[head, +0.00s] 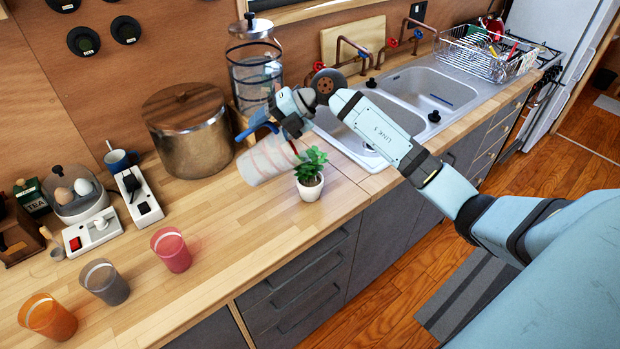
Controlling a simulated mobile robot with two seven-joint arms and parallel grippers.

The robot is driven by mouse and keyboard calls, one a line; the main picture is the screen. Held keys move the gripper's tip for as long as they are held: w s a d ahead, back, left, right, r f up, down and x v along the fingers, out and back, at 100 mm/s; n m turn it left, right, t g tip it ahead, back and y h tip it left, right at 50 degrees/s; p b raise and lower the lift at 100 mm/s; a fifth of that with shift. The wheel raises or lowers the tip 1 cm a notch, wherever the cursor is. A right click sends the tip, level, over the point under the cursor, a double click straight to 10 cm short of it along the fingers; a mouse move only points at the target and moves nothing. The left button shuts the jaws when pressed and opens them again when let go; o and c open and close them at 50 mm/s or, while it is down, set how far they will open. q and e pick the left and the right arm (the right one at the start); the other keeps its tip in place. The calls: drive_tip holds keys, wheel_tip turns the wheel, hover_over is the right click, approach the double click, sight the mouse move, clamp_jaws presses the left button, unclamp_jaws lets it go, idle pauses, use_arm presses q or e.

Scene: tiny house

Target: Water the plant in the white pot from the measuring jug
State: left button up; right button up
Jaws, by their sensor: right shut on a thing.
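The plant (311,163) has green leaves and stands upright in a small white pot (311,190) on the wooden counter, left of the sink. The measuring jug (264,160) is see-through with reddish markings and a blue handle (254,126). It is tilted far over, just left of the plant and close to its leaves. My right gripper (292,122) is shut on the jug, above and behind the plant; its fingertips are partly hidden. I cannot tell whether water is flowing from the jug. My left gripper is not in view.
A steel pot (188,135) and a glass dispenser (253,72) stand behind the jug. The double sink (430,95) lies right. Pink (171,250), grey (105,283) and orange (48,318) cups stand front left. The counter between the cups and plant is clear.

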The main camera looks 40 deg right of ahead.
sight(239, 159)
drive_tip(key=p, duration=0.2)
drive_tip(key=a+h+p, duration=0.1)
drive_tip(key=p, duration=0.1)
drive_tip(key=shift+w+r+g+h, duration=0.15)
drive_tip(key=shift+w+g+h, duration=0.15)
drive_tip(key=shift+w, duration=0.05)
drive_tip(key=f, duration=0.1)
drive_tip(key=a+f+h, duration=0.1)
drive_tip(key=shift+w+f+g, duration=0.2)
drive_tip(key=shift+f+g, duration=0.1)
drive_tip(key=shift+w+a+f+h+p, duration=0.1)
drive_tip(key=shift+a+h+p, duration=0.2)
drive_tip(key=shift+p, duration=0.35)
drive_tip(key=shift+w+a+f+h, duration=0.15)
drive_tip(key=shift+f+h, duration=0.15)
drive_tip(key=shift+f, duration=0.15)
drive_tip(key=a+h+p, duration=0.1)
drive_tip(key=w+a+f+g+p, duration=0.1)
drive_tip(key=a+f+h+p, duration=0.1)
drive_tip(key=shift+w+a+g+h, duration=0.3)
drive_tip(key=shift+w+a+g, duration=0.1)
drive_tip(key=a+f+h, duration=0.1)
drive_tip(key=w+a+f+g+h, duration=0.1)
drive_tip(key=a+f+g+h+b, duration=0.1)
drive_tip(key=f+h, duration=0.1)
drive_tip(key=shift+w+a, duration=0.25)
drive_tip(key=shift+w, duration=0.05)
